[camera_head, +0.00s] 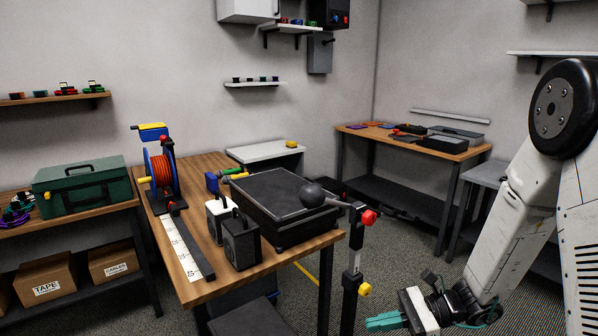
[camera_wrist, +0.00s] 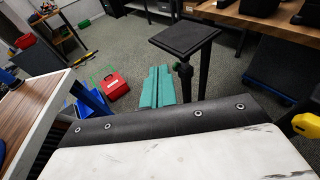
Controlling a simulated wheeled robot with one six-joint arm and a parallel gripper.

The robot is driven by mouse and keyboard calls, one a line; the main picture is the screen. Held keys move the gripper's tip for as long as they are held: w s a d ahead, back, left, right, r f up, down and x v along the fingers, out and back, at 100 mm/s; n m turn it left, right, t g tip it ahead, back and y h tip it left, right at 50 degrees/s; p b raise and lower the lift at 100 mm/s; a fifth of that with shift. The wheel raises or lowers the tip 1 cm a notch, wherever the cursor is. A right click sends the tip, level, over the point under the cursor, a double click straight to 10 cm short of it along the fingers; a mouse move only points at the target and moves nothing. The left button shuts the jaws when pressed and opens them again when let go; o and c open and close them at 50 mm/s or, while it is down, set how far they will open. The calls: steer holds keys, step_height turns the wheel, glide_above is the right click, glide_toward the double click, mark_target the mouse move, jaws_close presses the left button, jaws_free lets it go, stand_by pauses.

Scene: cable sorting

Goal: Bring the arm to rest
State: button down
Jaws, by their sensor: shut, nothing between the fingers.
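My gripper (camera_head: 384,322) shows at the lower right of the head view, with its teal fingers pointing left. It is low, to the right of the wooden table (camera_head: 200,170) and apart from it. In the wrist view the two teal fingers of my gripper (camera_wrist: 157,88) lie side by side, shut, with nothing between them. My white arm runs up the right side of the head view. The fingers are over the grey carpet in the wrist view.
A stand with a red knob (camera_head: 369,217) is just left of my gripper. The wrist view shows a black-topped stool (camera_wrist: 185,37), a red box (camera_wrist: 115,86) and a blue bin (camera_wrist: 95,102). A workbench (camera_head: 415,140) stands behind. Carpet lies between.

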steer(key=s+d+r+n+h, duration=0.5)
steer(key=s+r+n+h, duration=0.2)
steer(key=s+r+n, duration=0.2)
steer(key=s+d+r+n+t+h, duration=0.1)
steer(key=s+d+r+n+h, duration=0.3)
steer(key=s+r+n+h, duration=0.4)
steer(key=s+r, duration=0.2)
steer(key=s, duration=0.1)
steer(key=shift+s+d+r+n+t, duration=0.2)
steer(key=shift+d+r+n+t, duration=0.1)
steer(key=shift+d+r+n, duration=0.1)
